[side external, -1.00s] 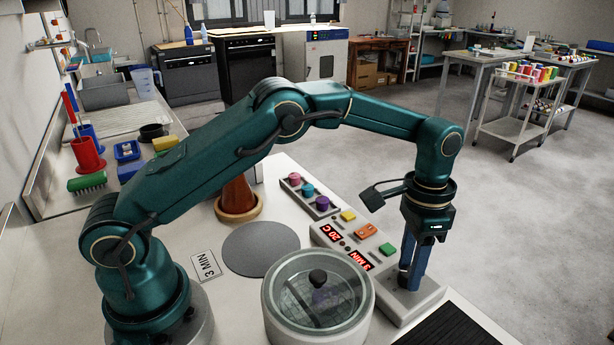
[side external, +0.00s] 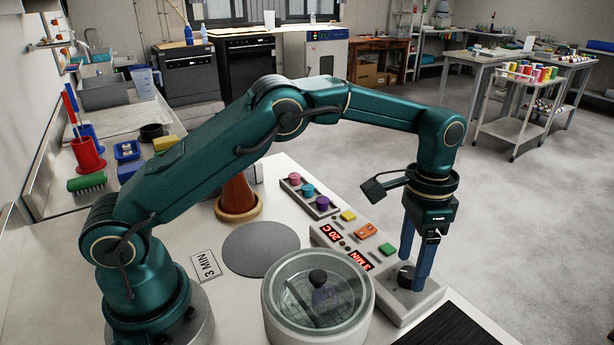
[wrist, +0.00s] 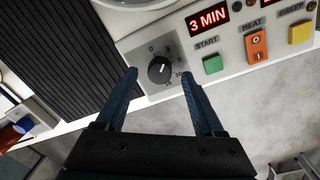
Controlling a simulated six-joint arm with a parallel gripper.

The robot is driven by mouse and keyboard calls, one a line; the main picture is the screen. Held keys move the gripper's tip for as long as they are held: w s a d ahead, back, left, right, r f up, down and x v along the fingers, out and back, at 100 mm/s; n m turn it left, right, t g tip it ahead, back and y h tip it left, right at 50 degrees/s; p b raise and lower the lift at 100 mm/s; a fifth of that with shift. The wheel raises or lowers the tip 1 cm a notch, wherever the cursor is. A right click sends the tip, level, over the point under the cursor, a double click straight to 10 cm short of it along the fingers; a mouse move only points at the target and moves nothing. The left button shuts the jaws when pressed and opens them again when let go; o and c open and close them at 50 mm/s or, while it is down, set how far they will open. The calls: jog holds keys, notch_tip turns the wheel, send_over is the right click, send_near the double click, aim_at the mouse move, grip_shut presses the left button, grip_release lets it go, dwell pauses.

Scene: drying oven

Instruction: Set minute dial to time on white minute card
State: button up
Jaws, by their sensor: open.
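The minute dial (wrist: 160,70) is a black round knob with a light pointer mark, on a grey plate with printed numbers; it also shows in the side view (side external: 406,275). The red minute display (wrist: 208,18) reads 3 MIN. The white minute card (side external: 206,265) lies on the bench left of the grey disc and reads 3 MIN. My gripper (side external: 419,272) points down at the dial, its blue fingers apart. In the wrist view my gripper (wrist: 160,80) has one finger on each side of the dial, with visible gaps.
On the panel are a green START button (wrist: 213,64), an orange HEAT switch (wrist: 257,46) and a yellow SWEEP button (wrist: 299,32). A glass-lidded round vessel (side external: 318,300) stands close left of the dial. A black ribbed mat (wrist: 75,60) lies beside the panel.

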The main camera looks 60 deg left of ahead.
aim_at(409, 270)
jog(key=shift+a+r, duration=0.1)
jog(key=shift+r, duration=1.85)
